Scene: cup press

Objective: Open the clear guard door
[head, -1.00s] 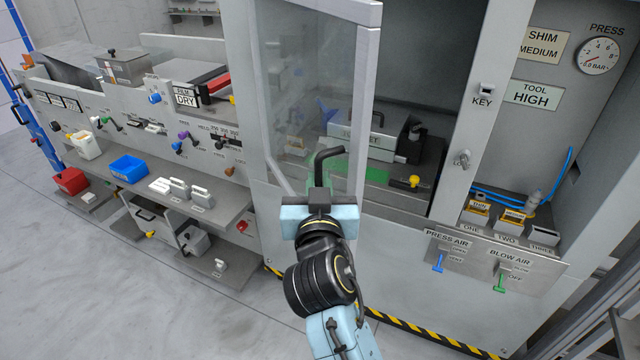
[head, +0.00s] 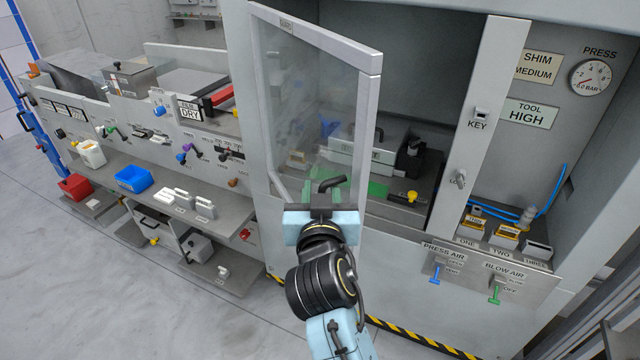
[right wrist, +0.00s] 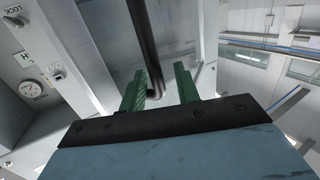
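The clear guard door (head: 318,42), a grey frame with a see-through pane, stands swung out from the cabinet at its left edge. Its black bar handle (head: 330,183) is just above my right gripper (head: 322,205) in the head view. In the right wrist view, the handle (right wrist: 146,45) reaches down between the two green fingertips of my right gripper (right wrist: 160,85). The fingers stand apart, with a gap visible between the bar and the right-hand finger. The bar looks close to the left-hand finger; contact is unclear. My left gripper is not in view.
Behind the door is the press bay with a grey box (head: 365,150) and a yellow knob (head: 411,197). A post with a key switch (head: 481,113) borders the bay on the right. A valve panel (head: 490,270) juts out at lower right. A side bench (head: 225,200) is at left.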

